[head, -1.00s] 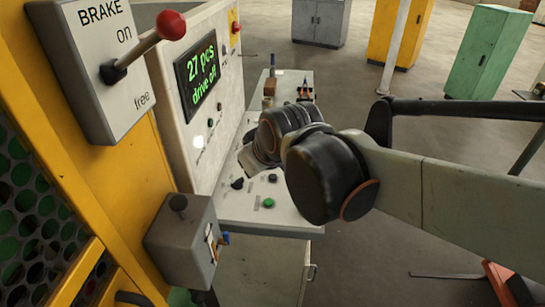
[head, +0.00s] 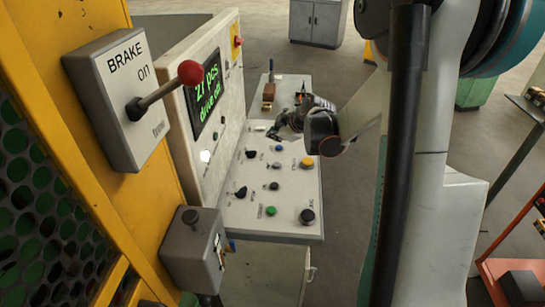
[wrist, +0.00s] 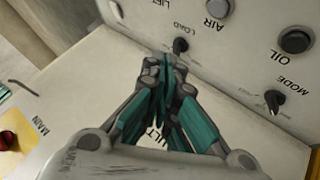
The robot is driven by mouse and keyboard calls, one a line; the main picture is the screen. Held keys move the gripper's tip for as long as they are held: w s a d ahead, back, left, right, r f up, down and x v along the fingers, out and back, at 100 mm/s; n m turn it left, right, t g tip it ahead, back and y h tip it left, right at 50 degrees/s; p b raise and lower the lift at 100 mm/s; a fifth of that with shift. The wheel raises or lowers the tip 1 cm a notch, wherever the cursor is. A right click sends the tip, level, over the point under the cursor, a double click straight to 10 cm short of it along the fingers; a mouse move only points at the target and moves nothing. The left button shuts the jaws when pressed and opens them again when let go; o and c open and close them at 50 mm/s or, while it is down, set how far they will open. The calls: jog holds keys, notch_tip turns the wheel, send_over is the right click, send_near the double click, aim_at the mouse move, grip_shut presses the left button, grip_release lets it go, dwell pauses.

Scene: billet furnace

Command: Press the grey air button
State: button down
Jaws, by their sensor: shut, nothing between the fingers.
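The grey air button (wrist: 217,7) is at the top edge of the wrist view, above the upside-down AIR label and partly cut off. It sits on the light control desk (head: 235,222); in the head view I cannot tell which of the small buttons it is. My gripper (wrist: 165,62) is shut and empty, its teal fingers together. In the wrist view its tips appear left of and below the air button, near the LOAD knob (wrist: 180,45), apart from the button. In the head view my gripper (head: 276,131) is over the far part of the desk, beside the upright panel.
The dark OIL button (wrist: 296,40) and MODE knob (wrist: 273,100) are to the right of the air button. The upright panel (head: 228,100) borders the desk. A brake lever (head: 165,92) and a grey box (head: 192,247) stand nearer. Open floor lies right of the desk.

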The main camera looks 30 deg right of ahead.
aim_at(275, 165)
jog(key=shift+d+f, duration=0.1)
jog(key=shift+f, duration=0.1)
dwell(0.3)
notch_tip(275, 165, down, 8)
jog(key=b, duration=0.6)
jog(key=shift+f, duration=0.25)
jog(key=shift+f+b, duration=0.15)
jog(key=shift+b, duration=0.2)
dwell(0.8)
jog(key=shift+f, duration=0.25)
jog(key=shift+f+b, duration=0.4)
jog(key=shift+b, duration=0.2)
dwell(0.4)
jog(key=shift+r, duration=0.15)
dwell(0.3)
jog(key=shift+r+p, duration=0.55)
jog(key=shift+r, duration=0.15)
